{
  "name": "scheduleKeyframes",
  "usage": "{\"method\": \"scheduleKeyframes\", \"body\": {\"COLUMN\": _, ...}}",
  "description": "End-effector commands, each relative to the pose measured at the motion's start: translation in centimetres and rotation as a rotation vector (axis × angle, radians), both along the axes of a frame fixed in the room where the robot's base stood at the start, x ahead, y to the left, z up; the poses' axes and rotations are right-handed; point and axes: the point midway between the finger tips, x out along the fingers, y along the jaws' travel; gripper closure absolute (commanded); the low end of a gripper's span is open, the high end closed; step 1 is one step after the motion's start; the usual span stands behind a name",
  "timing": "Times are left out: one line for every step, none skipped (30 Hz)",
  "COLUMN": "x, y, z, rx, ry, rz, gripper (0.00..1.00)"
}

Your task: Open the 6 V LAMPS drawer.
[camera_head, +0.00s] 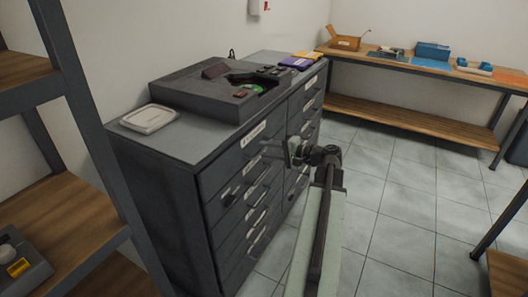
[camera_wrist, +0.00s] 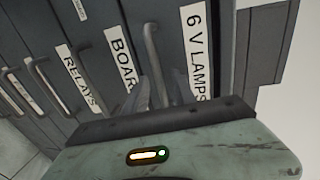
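The 6 V LAMPS drawer (camera_wrist: 215,60) is the top drawer of the grey cabinet's near column and looks closed. Its white label (camera_wrist: 197,50) reads sideways in the wrist view. Its grey bar handle (camera_wrist: 154,52) stands out beside the label, on the side toward the BOARD label. In the wrist view my gripper (camera_wrist: 165,92) has a finger on each side of this handle, with a gap between them. Its contact with the handle is unclear. In the head view my gripper (camera_head: 285,152) is at the front of the top drawer (camera_head: 240,155).
Below are the drawers labelled BOARD (camera_wrist: 121,50) and RELAYS (camera_wrist: 77,78), closed. A dark device (camera_head: 222,88) and a white container (camera_head: 149,119) stand on the cabinet. A shelf (camera_head: 75,100) is at left, a workbench (camera_head: 430,70) at the back.

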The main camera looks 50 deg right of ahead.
Motion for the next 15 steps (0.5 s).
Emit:
{"method": "scheduleKeyframes", "body": {"x": 0.67, "y": 0.12, "z": -0.29, "rx": 0.0, "ry": 0.0, "rz": 0.001, "gripper": 0.68}}
{"method": "scheduleKeyframes", "body": {"x": 0.97, "y": 0.18, "z": -0.34, "rx": 0.0, "ry": 0.0, "rz": 0.001, "gripper": 0.68}}
{"method": "scheduleKeyframes", "body": {"x": 1.27, "y": 0.25, "z": -0.38, "rx": 0.0, "ry": 0.001, "rz": 0.0, "gripper": 0.68}}
{"method": "scheduleKeyframes", "body": {"x": 1.43, "y": 0.28, "z": -0.39, "rx": 0.0, "ry": 0.001, "rz": -0.001, "gripper": 0.68}}
{"method": "scheduleKeyframes", "body": {"x": 1.53, "y": 0.31, "z": -0.41, "rx": 0.0, "ry": 0.001, "rz": -0.001, "gripper": 0.68}}
{"method": "scheduleKeyframes", "body": {"x": 1.6, "y": 0.33, "z": -0.4, "rx": 0.0, "ry": 0.001, "rz": -0.001, "gripper": 0.68}}
{"method": "scheduleKeyframes", "body": {"x": 1.63, "y": 0.32, "z": -0.4, "rx": -0.001, "ry": 0.001, "rz": -0.002, "gripper": 0.68}}
{"method": "scheduleKeyframes", "body": {"x": 1.64, "y": 0.32, "z": -0.39, "rx": -0.001, "ry": 0.001, "rz": -0.002, "gripper": 0.68}}
{"method": "scheduleKeyframes", "body": {"x": 1.62, "y": 0.32, "z": -0.37, "rx": -0.001, "ry": 0.001, "rz": -0.002, "gripper": 0.68}}
{"method": "scheduleKeyframes", "body": {"x": 1.61, "y": 0.32, "z": -0.37, "rx": -0.001, "ry": 0.001, "rz": -0.002, "gripper": 0.68}}
{"method": "scheduleKeyframes", "body": {"x": 1.6, "y": 0.31, "z": -0.37, "rx": -0.001, "ry": 0.001, "rz": -0.002, "gripper": 0.68}}
{"method": "scheduleKeyframes", "body": {"x": 1.59, "y": 0.31, "z": -0.37, "rx": -0.001, "ry": 0.001, "rz": -0.002, "gripper": 0.68}}
{"method": "scheduleKeyframes", "body": {"x": 1.59, "y": 0.3, "z": -0.37, "rx": -0.001, "ry": 0.001, "rz": -0.002, "gripper": 0.74}}
{"method": "scheduleKeyframes", "body": {"x": 1.58, "y": 0.3, "z": -0.37, "rx": -0.001, "ry": 0.001, "rz": -0.002, "gripper": 0.82}}
{"method": "scheduleKeyframes", "body": {"x": 1.57, "y": 0.3, "z": -0.36, "rx": -0.001, "ry": 0.001, "rz": -0.002, "gripper": 0.93}}
